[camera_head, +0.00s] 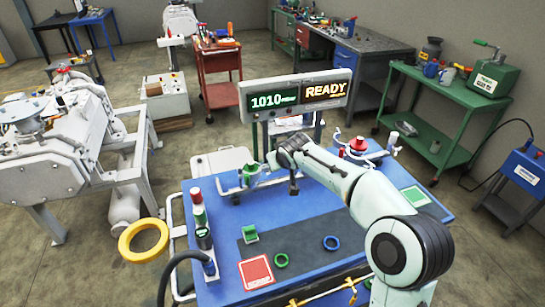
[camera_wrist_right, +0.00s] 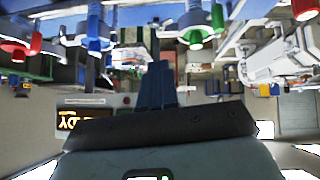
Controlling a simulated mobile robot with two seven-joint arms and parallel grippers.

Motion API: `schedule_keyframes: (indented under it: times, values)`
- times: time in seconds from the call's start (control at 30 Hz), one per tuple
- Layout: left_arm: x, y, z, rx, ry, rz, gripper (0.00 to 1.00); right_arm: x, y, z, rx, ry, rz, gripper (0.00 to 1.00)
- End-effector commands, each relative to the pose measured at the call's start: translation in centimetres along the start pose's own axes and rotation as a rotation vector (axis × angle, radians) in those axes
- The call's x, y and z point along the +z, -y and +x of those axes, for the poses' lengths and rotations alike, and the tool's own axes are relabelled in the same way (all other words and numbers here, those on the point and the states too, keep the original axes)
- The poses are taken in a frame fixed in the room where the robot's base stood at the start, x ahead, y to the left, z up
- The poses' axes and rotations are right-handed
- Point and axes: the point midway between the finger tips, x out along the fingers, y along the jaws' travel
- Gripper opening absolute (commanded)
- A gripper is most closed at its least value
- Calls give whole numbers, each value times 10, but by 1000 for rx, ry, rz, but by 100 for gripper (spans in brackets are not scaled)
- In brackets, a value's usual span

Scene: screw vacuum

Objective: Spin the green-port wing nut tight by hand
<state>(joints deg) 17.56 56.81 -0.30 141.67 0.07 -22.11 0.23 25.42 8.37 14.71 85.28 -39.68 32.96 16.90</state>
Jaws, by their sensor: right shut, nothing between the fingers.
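The green port (camera_head: 251,171) stands at the back left of the blue worktable, beside my right arm's end. In the right wrist view, a green-ended fitting (camera_wrist_right: 196,40) hangs near the top, right of centre; its wing nut is too small to make out clearly. My right gripper (camera_head: 293,190) is just right of the green port in the head view, apart from it. In the right wrist view its dark blue fingers (camera_wrist_right: 157,78) are together, with nothing between them. My left gripper is out of view.
The red-topped port (camera_head: 358,146) stands behind my right arm. A display (camera_head: 297,92) reads 1010 and READY.

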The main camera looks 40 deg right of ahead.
Motion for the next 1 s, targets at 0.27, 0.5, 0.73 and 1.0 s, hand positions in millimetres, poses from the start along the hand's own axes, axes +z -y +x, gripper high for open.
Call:
schedule_keyframes:
  times: [0.27,0.5,0.73,1.0]
  values:
    - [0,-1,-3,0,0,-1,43,-8,-7,8,18,-11,2,0]
    - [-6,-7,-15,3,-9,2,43,-9,-7,56,16,-11,4,0]
    - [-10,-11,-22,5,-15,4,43,-2,-9,100,17,-12,2,0]
    - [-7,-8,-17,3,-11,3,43,18,-8,119,17,-13,2,0]
